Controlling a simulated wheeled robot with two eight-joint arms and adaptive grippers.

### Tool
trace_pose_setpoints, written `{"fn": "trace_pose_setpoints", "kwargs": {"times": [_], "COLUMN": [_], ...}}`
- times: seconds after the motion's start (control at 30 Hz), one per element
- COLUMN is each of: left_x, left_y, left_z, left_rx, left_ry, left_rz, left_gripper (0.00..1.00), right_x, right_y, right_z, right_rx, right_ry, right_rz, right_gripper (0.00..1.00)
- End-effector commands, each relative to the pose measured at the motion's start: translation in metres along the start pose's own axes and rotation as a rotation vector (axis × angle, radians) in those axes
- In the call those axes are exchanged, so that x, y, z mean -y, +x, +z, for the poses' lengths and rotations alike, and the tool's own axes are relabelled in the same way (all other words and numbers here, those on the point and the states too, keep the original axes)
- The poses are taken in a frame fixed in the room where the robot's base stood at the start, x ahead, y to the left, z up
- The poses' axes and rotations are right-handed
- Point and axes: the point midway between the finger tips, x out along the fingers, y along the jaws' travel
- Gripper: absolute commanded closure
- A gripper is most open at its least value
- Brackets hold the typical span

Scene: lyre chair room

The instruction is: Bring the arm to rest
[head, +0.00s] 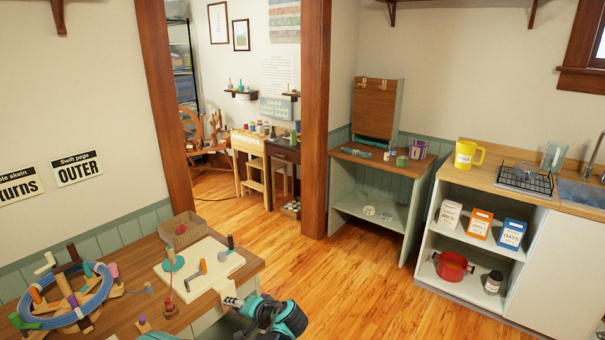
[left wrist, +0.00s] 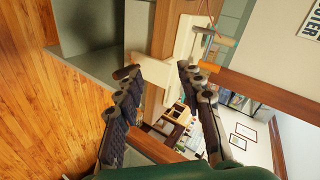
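My left gripper (head: 234,302) is at the front right edge of the wooden table (head: 205,306), in the lower middle of the head view. In the left wrist view its two dark fingers (left wrist: 156,72) stand apart with a clear gap. A cream block (head: 224,289) at the table's edge is close to the fingertips; in the left wrist view a pale piece (left wrist: 153,100) shows in the gap, and I cannot tell whether the fingers touch it. My right gripper is not in view.
A cream board (head: 200,262) with pegs and a wicker box (head: 183,230) are on the table. A blue skein on a peg swift (head: 65,315) stands at the left. A counter (head: 520,184) and a green cabinet (head: 372,208) stand across clear wooden floor (head: 330,270).

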Motion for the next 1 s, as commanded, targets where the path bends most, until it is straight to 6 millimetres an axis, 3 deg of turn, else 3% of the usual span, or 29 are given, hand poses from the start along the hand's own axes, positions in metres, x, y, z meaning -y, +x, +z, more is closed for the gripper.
{"fn": "trace_pose_setpoints", "kwargs": {"times": [0.03, 0.2, 0.4, 0.7, 1.0], "left_x": [0.014, 0.041, 0.055, 0.044, 0.028], "left_y": [-0.009, -0.042, -0.088, -0.155, -0.184], "left_z": [0.012, 0.052, 0.104, 0.177, 0.204], "left_rx": [0.009, 0.022, 0.019, -0.015, -0.045], "left_ry": [-0.021, -0.099, -0.213, -0.421, -0.538], "left_rz": [0.045, 0.21, 0.394, 0.627, 0.729], "left_gripper": [0.62, 0.62, 0.62, 0.62, 0.62], "right_x": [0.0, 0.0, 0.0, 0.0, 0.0], "right_y": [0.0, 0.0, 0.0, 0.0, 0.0], "right_z": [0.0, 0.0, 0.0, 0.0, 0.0], "right_rx": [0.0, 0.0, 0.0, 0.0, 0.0], "right_ry": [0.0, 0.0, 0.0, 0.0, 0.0], "right_rz": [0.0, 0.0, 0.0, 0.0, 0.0], "right_gripper": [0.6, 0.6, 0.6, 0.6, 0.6]}}
